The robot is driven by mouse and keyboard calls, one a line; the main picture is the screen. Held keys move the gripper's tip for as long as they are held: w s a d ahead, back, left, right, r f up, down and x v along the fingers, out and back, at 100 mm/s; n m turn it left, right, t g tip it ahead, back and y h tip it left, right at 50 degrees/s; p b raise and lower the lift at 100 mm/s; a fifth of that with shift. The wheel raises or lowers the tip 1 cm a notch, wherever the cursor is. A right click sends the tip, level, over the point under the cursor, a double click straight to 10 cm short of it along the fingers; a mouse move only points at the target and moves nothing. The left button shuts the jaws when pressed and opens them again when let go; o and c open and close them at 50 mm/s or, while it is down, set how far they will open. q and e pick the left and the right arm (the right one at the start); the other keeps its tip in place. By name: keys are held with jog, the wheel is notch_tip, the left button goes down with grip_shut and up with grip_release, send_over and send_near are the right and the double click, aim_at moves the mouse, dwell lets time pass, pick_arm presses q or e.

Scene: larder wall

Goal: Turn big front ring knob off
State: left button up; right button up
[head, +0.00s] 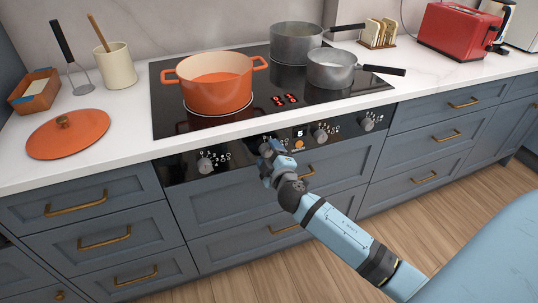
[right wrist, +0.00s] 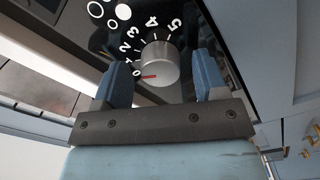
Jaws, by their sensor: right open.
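The control panel (head: 237,156) runs along the front of the stove below the black hob. My right gripper (head: 266,150) is at the second knob from the left and mostly covers it in the head view. In the right wrist view the silver knob (right wrist: 162,64) stands between the two blue fingers of the open gripper (right wrist: 163,76), with a gap visible on each side. Its red mark points at the 0 of the printed scale. An icon of several circles, one filled white, is printed beside the scale. My left gripper is not in view.
Other knobs sit at the left (head: 205,166), and right of my gripper (head: 320,136) and (head: 368,124). An orange pot (head: 215,95) and two grey pans (head: 296,42), (head: 331,74) stand on the hob (head: 172,126). Red digits (head: 285,99) glow on it.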

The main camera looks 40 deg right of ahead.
jog(key=c, duration=0.9)
jog(key=shift+r+n, duration=0.1)
jog(key=shift+n, duration=0.3)
jog(key=shift+n+p, duration=0.9)
jog(key=shift+n, duration=0.3)
jog(key=shift+n+p, duration=0.55)
jog(key=shift+n, duration=0.85)
jog(key=o, duration=0.9)
